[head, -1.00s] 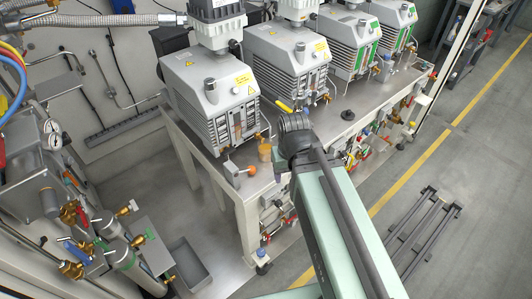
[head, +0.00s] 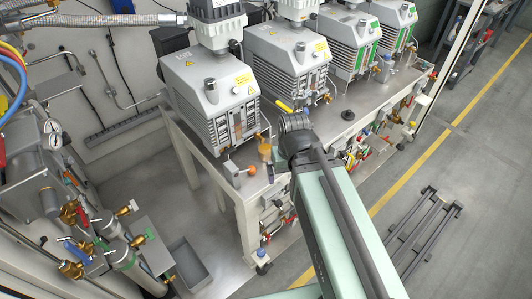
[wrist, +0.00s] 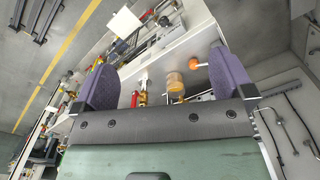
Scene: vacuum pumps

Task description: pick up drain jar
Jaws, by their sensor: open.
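The drain jar, a small amber jar with a pale top, shows in the wrist view (wrist: 175,85) between the tips of my gripper (wrist: 165,80) as seen in the picture, with clear space on both sides. My gripper's two purple fingers are wide apart and empty. The jar looks some way beyond the fingers; I cannot tell the exact distance. In the head view the amber jar (head: 265,151) stands at the bench's front edge, just left of my arm's dark joint.
An orange ball knob (wrist: 194,64) is close beside the jar. Red and brass valves (wrist: 141,92) sit on its other side. Grey vacuum pumps (head: 212,90) stand in a row on the bench behind. The floor to the right is mostly open, with a dark frame (head: 425,228) on it.

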